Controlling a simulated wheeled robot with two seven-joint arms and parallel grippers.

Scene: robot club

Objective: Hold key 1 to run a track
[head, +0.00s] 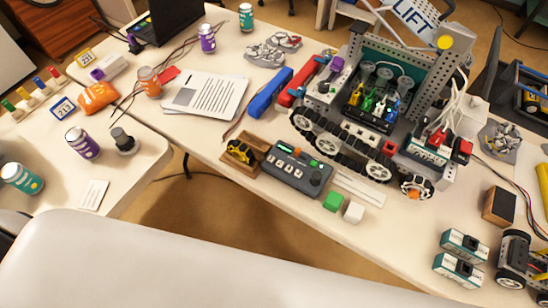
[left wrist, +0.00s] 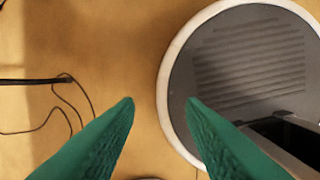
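A dark grey control box (head: 312,180) with a row of small white keys (head: 286,172) lies on the table near its front edge in the head view. It has an orange light, a green strip and a round black knob. The key numbers are too small to read surely. My left gripper (left wrist: 160,102) shows only in the left wrist view, with its green fingers apart and nothing between them, above the floor and away from the box. My right gripper is in neither view.
A wooden tray (head: 257,147) with a yellow-and-black item touches the box's left side. A large tracked robot (head: 330,140) stands behind it. Green (head: 333,201) and white (head: 354,212) cubes lie to its right. Thin cables (left wrist: 62,90) show in the left wrist view.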

